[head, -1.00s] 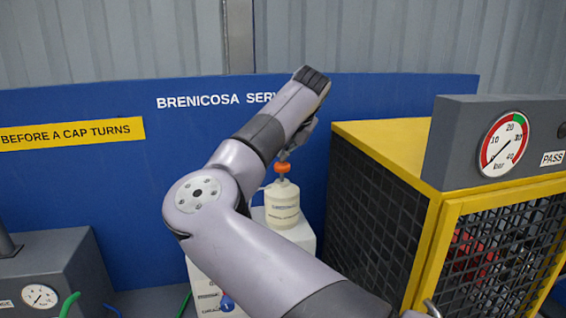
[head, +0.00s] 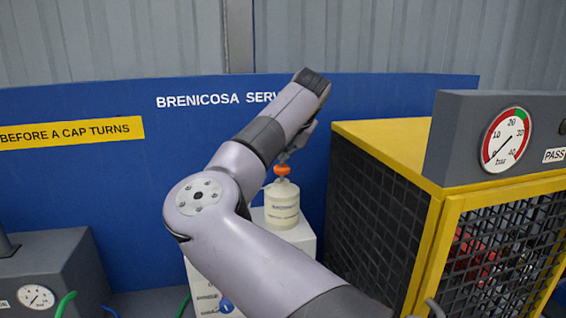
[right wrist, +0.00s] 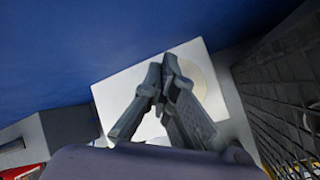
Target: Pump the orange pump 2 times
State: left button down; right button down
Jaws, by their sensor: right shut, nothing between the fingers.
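The orange pump (head: 282,170) is the collar and head on top of a cream bottle (head: 283,208). The bottle stands upright on a white box (head: 304,236) behind my right arm. My right gripper (head: 284,157) points down directly above the orange pump, its fingertips at or very near its top; I cannot tell if they touch. In the right wrist view, the right gripper (right wrist: 165,65) is shut with nothing between its fingers. The fingers hide the orange pump there, and part of the round cream bottle (right wrist: 202,78) shows behind them. My left gripper is out of view.
A yellow-framed mesh cage (head: 385,205) with a pressure gauge (head: 505,140) on top stands close on the right. A blue panel (head: 100,200) rises behind. A dark grey box (head: 60,265) with a small gauge stands at the left.

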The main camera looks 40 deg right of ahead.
jog(key=shift+f, duration=0.3)
jog(key=shift+r, duration=0.7)
notch_tip(320, 180, up, 6)
jog(key=p, duration=0.3)
jog(key=shift+w, duration=0.1)
dwell(1.8)
